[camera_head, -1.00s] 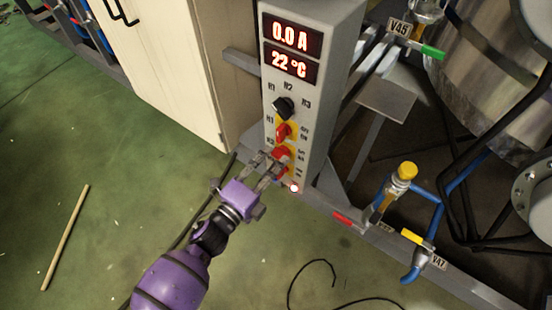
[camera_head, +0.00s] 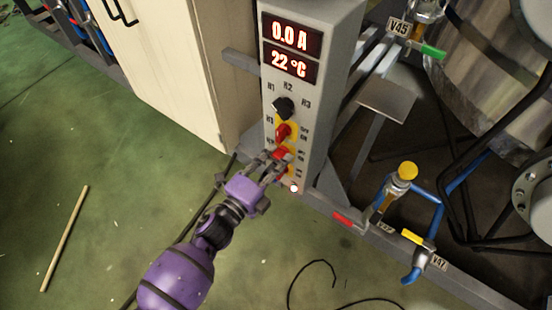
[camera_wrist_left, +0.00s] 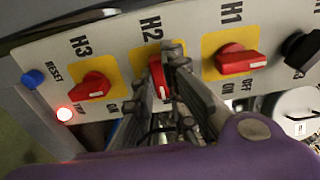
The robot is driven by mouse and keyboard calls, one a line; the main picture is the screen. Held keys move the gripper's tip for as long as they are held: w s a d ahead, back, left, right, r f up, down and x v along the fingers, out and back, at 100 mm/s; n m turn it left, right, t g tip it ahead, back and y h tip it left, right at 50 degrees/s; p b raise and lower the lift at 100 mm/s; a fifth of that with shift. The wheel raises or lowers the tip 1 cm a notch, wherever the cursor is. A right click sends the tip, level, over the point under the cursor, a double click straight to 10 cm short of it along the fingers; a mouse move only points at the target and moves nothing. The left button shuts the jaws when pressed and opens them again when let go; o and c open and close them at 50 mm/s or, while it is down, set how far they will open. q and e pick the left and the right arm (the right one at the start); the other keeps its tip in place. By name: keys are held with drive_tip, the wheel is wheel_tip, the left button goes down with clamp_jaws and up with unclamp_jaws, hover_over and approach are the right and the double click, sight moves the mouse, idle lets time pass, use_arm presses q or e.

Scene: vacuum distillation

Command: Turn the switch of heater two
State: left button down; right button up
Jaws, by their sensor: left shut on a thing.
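The heater two switch is the red knob (camera_wrist_left: 157,77) beside the label H2 on the grey control panel (camera_wrist_left: 195,28). In the left wrist view its long side runs up and down, while the red knobs of H1 (camera_wrist_left: 240,62) and H3 (camera_wrist_left: 90,90) lie crosswise. My left gripper (camera_head: 277,156) reaches the panel from below left and is shut on the H2 knob, one finger at each side. In the head view the fingers cover part of this knob. My right gripper is not in view.
A black selector (camera_head: 284,107) sits above the red knobs. The panel's displays (camera_head: 291,50) read 0.0 A and 22 °C. A blue reset button (camera_wrist_left: 33,78) and a lit red lamp (camera_wrist_left: 65,114) are near H3. Valves and blue pipes (camera_head: 438,215) stand right; a cabinet (camera_head: 165,60) stands left.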

use_arm(q)
drive_tip(key=shift+n, duration=0.3)
drive_tip(key=shift+n+p, duration=0.3)
drive_tip(key=shift+p, duration=0.05)
drive_tip(key=n+p, duration=0.2)
drive_tip(key=n, duration=0.2)
drive_tip(key=shift+r, duration=0.1)
drive_tip(key=n+p, duration=0.1)
drive_tip(key=n, duration=0.2)
drive_tip(key=shift+n+p, duration=0.3)
drive_tip(key=n+p, duration=0.1)
drive_tip(key=n, duration=0.2)
drive_tip(key=shift+n, duration=0.3)
drive_tip(key=n, duration=0.2)
drive_tip(key=shift+n+p, duration=0.3)
drive_tip(key=shift+n, duration=1.4)
